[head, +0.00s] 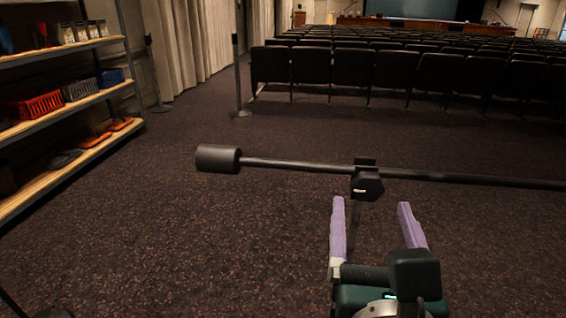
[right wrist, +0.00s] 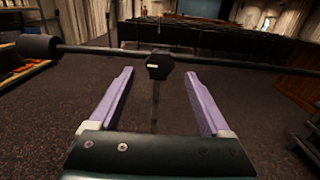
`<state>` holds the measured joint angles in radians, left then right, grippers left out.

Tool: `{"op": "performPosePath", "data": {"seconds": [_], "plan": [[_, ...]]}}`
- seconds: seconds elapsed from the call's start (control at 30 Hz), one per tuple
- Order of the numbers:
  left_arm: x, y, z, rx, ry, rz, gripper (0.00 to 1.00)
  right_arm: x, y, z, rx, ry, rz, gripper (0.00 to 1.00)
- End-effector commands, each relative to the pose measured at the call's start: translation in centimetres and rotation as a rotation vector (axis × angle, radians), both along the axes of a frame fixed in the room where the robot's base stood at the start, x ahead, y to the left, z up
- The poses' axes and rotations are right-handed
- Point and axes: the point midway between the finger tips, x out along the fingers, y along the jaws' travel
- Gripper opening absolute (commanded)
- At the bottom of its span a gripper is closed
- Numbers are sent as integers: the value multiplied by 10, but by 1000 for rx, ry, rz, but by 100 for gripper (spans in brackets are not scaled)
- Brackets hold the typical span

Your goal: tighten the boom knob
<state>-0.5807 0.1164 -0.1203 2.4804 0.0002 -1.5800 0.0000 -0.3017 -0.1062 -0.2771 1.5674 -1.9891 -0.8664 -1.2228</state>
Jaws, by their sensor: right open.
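The boom knob (head: 367,187) is a dark faceted knob with a small pale mark, on the clamp where the boom meets its stand. It also shows in the right wrist view (right wrist: 159,67), ahead of the fingers and about midway between them. The black boom (head: 290,165) runs nearly level across the view, with a cylindrical counterweight (head: 218,159) at its left end. My right gripper (head: 371,208) has two lilac fingers, spread open and empty. In the picture its tips lie just below the knob, apart from it. My left gripper is not in view.
A shelf unit (head: 75,92) with a red basket (head: 36,106) and other items stands at the left. Rows of dark seats (head: 355,68) fill the back. A thin post (head: 238,75) stands before the curtain. The carpet (head: 180,225) between is clear.

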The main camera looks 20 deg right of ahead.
Motion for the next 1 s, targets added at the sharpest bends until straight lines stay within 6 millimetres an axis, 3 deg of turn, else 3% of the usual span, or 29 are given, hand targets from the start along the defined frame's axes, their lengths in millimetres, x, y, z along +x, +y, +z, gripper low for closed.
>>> {"op": "performPosePath", "data": {"seconds": [0.23, 0.6, 1.0], "plan": [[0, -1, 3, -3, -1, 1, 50, 31, -19, 0, -1, -1, 0, 81], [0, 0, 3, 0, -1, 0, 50, 37, -23, 0, 1, 0, -1, 81], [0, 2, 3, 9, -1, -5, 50, 37, -23, 0, 2, 0, -1, 36]]}}
